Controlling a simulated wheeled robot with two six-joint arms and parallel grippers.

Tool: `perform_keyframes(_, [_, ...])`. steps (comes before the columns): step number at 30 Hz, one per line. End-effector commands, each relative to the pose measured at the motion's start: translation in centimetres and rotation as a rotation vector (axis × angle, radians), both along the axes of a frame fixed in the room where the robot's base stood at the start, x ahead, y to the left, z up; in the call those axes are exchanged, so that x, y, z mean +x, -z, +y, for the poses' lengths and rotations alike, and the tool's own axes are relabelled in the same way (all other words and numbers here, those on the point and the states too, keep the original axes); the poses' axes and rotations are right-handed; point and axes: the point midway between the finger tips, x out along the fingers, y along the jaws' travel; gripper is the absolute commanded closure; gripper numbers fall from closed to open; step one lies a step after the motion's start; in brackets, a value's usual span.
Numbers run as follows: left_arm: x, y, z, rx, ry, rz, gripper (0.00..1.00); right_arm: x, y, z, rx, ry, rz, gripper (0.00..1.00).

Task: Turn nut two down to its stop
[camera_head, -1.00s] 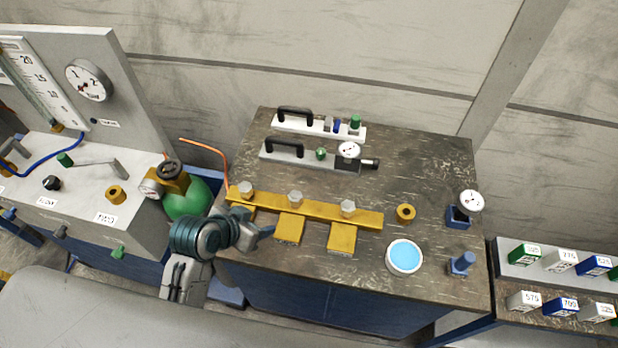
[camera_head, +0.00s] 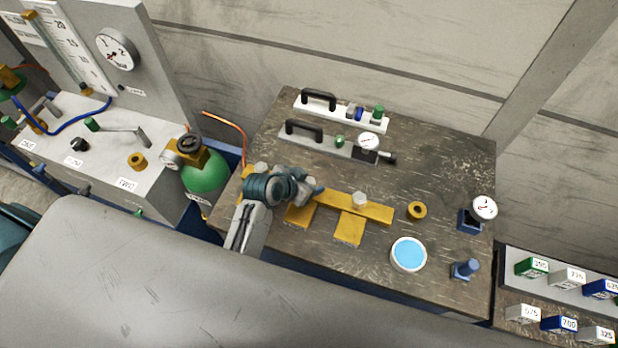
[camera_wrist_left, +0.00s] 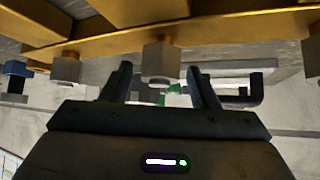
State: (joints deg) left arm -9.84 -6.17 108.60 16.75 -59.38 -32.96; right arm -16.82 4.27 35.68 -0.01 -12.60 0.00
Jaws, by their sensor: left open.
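A yellow bar (camera_head: 375,210) with yellow feet lies on the dark worktable and carries three pale hex nuts. The left nut (camera_head: 262,168) and right nut (camera_head: 360,200) show in the head view; the middle one is hidden behind my left gripper (camera_head: 316,191). In the left wrist view, which looks inverted, the middle nut (camera_wrist_left: 160,66) hangs under the bar (camera_wrist_left: 215,32), between the open fingers of my left gripper (camera_wrist_left: 160,82). I cannot tell whether the fingers touch it. No nut carries a readable number. My right gripper is not in view.
Behind the bar lie a grey plate (camera_head: 308,143) with handle and gauge, and a white plate (camera_head: 335,112). A blue dish (camera_head: 408,255), yellow ring (camera_head: 417,210) and blue gauge stand (camera_head: 469,219) stand right. A green cylinder (camera_head: 207,173) stands left of the table.

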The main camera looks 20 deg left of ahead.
Motion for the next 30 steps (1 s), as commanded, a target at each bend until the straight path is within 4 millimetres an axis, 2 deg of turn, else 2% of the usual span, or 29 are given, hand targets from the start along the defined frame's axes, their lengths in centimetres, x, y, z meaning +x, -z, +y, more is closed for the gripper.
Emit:
perform_keyframes(5, [0.4,0.5,-0.2,0.000,0.000,0.000,0.45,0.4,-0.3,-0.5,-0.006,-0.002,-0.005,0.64])
perform_keyframes(12, [0.4,0.5,-0.2,0.000,0.000,0.000,0.47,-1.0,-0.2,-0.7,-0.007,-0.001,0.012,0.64])
perform_keyframes(18, [0.4,0.5,-0.2,0.000,0.000,0.000,0.87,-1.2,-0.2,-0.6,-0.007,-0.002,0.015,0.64])
perform_keyframes(19, [0.4,0.5,-0.2,0.000,0.000,0.000,0.90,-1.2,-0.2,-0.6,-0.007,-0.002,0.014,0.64])
perform_keyframes(30, [0.4,0.5,-0.1,0.002,0.059,0.000,0.90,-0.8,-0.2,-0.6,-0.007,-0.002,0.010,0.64])
